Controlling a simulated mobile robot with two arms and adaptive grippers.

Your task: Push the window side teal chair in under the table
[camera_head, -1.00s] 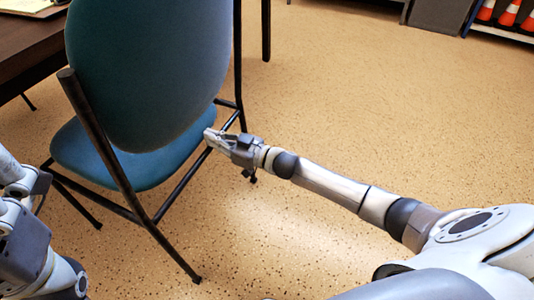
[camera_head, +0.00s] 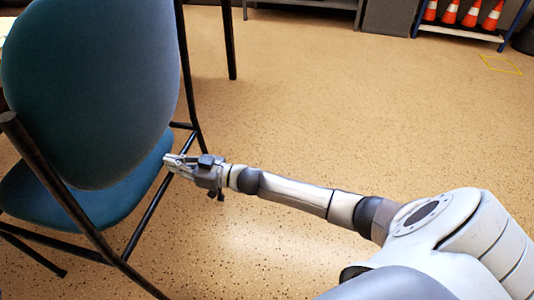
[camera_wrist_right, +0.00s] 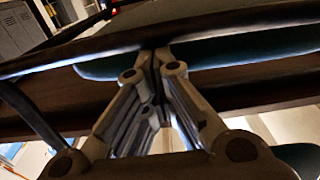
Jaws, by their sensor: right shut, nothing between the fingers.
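The teal chair (camera_head: 90,90) stands at the left in the head view, its backrest toward me and its teal seat (camera_head: 100,208) below on a dark tube frame. The left part of the seat is cut off by the picture edge. My right gripper (camera_head: 168,162) is shut and empty, its fingertips at the right side of the seat near the frame tube. I cannot tell whether they touch. In the right wrist view the closed fingers (camera_wrist_right: 156,62) point at a dark bar and teal surfaces. The tabletop cannot be made out in the head view. My left gripper is out of view.
A dark upright leg (camera_head: 229,40) stands behind the chair. A grey cabinet (camera_head: 390,15) and a shelf with orange cones (camera_head: 470,14) are at the back. The speckled floor (camera_head: 350,110) to the right of the chair is clear.

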